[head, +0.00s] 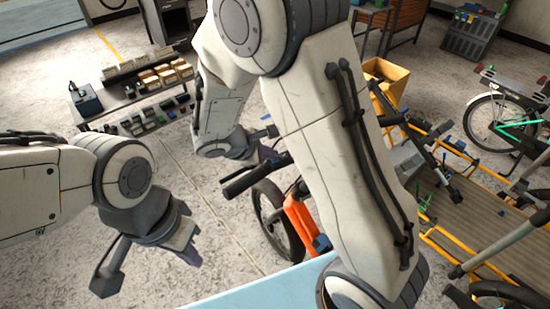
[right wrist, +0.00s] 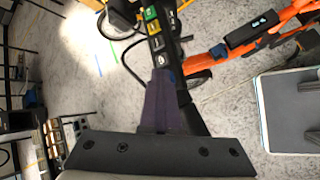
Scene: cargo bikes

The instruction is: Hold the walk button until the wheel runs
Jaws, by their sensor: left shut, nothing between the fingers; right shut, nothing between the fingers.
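A control pad (right wrist: 155,35) with green, yellow, black and pale buttons sits beside a dark handlebar in the right wrist view. Its labels are too small to read. My right gripper (right wrist: 170,78) is shut and empty, its tips close to the pale button at the pad's near end; I cannot tell whether they touch. In the head view my right gripper (head: 269,154) is beside the dark handlebar grip (head: 243,182) of the orange bike (head: 305,222). The bike's dark wheel (head: 268,215) shows below; its motion cannot be told. My left gripper (head: 190,255) is shut and empty over the floor.
A low rack (head: 130,103) with small boxes stands at the left back. A yellow-orange box (head: 385,75) and a wooden-decked stand (head: 475,220) are on the right. A light blue surface (head: 250,288) lies in front. The floor around my left gripper is clear.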

